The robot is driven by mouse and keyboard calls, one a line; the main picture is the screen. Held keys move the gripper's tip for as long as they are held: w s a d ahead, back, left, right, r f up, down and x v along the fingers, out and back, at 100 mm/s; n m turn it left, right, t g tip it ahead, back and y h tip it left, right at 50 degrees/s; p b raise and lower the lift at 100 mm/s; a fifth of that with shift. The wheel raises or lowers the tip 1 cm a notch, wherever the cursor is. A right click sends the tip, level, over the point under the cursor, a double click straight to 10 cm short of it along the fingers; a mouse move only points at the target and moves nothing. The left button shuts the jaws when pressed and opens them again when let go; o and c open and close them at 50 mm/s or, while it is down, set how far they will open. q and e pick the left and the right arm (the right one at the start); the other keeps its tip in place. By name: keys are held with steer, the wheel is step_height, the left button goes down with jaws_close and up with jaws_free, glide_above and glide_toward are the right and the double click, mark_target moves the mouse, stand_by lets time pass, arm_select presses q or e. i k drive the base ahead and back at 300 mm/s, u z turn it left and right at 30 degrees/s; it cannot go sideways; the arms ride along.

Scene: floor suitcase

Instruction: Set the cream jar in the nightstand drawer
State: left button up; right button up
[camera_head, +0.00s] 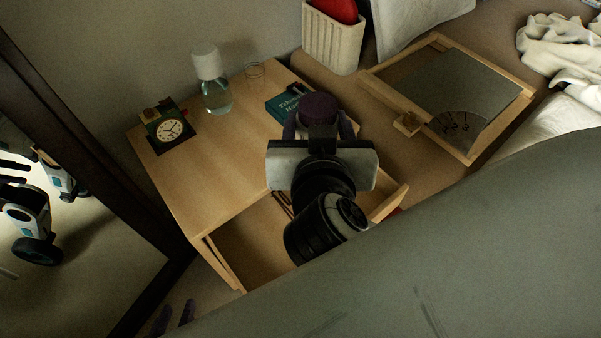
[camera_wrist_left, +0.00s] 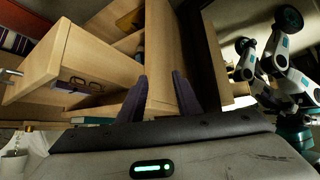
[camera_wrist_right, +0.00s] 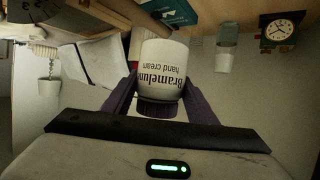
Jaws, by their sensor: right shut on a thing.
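My right gripper (camera_head: 318,122) is shut on the cream jar, a white jar (camera_wrist_right: 162,68) with a purple lid (camera_head: 318,105), labelled hand cream. In the head view it is in front of the nightstand top (camera_head: 215,165); its height above the wood is unclear. The nightstand drawer (camera_head: 245,245) is pulled out, its inside partly hidden behind my right arm. The left wrist view shows the wooden drawer (camera_wrist_left: 75,65) from low down. My left gripper (camera_head: 172,318) is low beside the nightstand; its fingers (camera_wrist_left: 158,95) are apart, with a wooden panel behind them.
A dark-framed mirror (camera_head: 110,150) stands left.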

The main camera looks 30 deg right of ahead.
mark_target(258, 246)
steer(key=k, duration=0.35)
steer(key=u, duration=1.85)
steer(key=k, duration=0.95)
steer(key=z, duration=1)
steer(key=i, duration=0.5)
steer(key=u, duration=0.05)
